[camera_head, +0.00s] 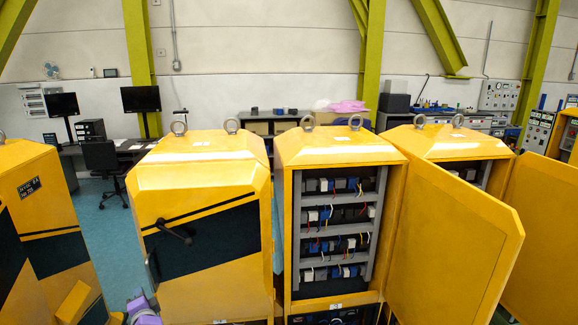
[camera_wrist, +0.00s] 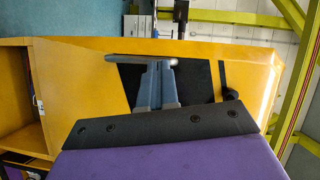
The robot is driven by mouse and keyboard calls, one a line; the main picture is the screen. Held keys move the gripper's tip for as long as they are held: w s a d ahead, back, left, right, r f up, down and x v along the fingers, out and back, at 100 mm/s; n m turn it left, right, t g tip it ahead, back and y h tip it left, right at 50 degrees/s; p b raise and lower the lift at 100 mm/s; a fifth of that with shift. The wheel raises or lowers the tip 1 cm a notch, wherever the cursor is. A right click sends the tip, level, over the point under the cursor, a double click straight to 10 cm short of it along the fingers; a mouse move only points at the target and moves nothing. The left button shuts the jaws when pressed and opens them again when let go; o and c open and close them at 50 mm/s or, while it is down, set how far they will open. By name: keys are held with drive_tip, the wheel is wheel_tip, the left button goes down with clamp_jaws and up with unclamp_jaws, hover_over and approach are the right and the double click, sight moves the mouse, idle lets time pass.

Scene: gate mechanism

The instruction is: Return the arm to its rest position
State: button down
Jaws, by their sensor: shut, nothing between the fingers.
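My gripper (camera_wrist: 157,68) is shut and empty in the wrist view, its blue-grey fingers side by side beyond a dark mounting bar and a purple arm part. The fingertips overlap a grey bar handle (camera_wrist: 125,58) on a yellow cabinet's dark panel; I cannot tell whether they touch it. In the head view, that handle (camera_head: 153,266) is at the left edge of the closed yellow cabinet (camera_head: 200,180). A purple and grey part of my arm shows low at the left there; the fingertips cannot be made out.
A black lever (camera_head: 175,232) sticks out of the closed cabinet's front. To the right, an open cabinet (camera_head: 335,148) shows wired shelves, and its yellow door (camera_head: 455,240) swings outward. Another yellow cabinet (camera_head: 35,215) stands at the left. Blue floor (camera_head: 105,225) shows between them.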

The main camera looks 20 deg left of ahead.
drive_tip(key=w+d+r+n+h+b, duration=0.15)
drive_tip(key=w+d+r, duration=0.25)
drive_tip(key=w+d, duration=0.5)
drive_tip(key=w+d+r+n+h, duration=0.25)
drive_tip(key=w+d, duration=0.45)
drive_tip(key=d, duration=0.4)
drive_tip(key=d+r+g+h, duration=0.2)
drive_tip(key=d+r+h, duration=0.1)
drive_tip(key=d, duration=1.2)
drive_tip(key=d+r+g+h, duration=0.1)
drive_tip(key=d+r+h, duration=0.15)
drive_tip(key=d, duration=1.25)
drive_tip(key=s+d+g+h+b, duration=0.2)
drive_tip(key=s+d+g+h, duration=0.15)
drive_tip(key=s+d, duration=1.55)
drive_tip(key=s+d+f+g, duration=0.1)
drive_tip(key=s+d, duration=0.3)
drive_tip(key=s, duration=0.4)
drive_tip(key=s+d+f+g, duration=0.1)
drive_tip(key=s+d+g, duration=0.1)
drive_tip(key=s+d, duration=0.3)
drive_tip(key=s+d+f+g+h, duration=0.1)
drive_tip(key=s+d, duration=0.3)
drive_tip(key=s, duration=0.7)
drive_tip(key=shift+s+d+n+g+b, duration=0.25)
drive_tip(key=shift+s+n+g+b, duration=0.1)
drive_tip(key=shift+g, duration=0.2)
